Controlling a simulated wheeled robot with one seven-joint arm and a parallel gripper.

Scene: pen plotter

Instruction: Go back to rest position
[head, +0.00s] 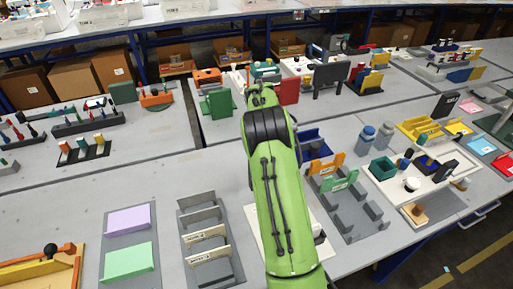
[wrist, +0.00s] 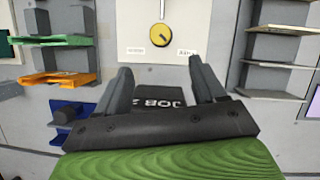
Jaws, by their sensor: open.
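My gripper (wrist: 160,68) shows in the wrist view with its two dark fingers apart. A black piece lettered "JOB 2" (wrist: 165,101) shows between and beyond the fingers. Its lower part is hidden by the gripper body, and I cannot tell whether it touches the fingers. A white panel with a yellow dial (wrist: 161,36) lies beyond the fingertips. In the head view my green arm reaches out over the middle of the table and hides the gripper and part of the white panel (head: 252,222).
Left of my arm stand a grey rack with pale plates (head: 206,245) and a tray with purple and green blocks (head: 130,218). To the right are a grey holder with green (head: 340,181) and orange (head: 326,164) pieces, and blue-grey jars (head: 367,134). Bare table shows at left.

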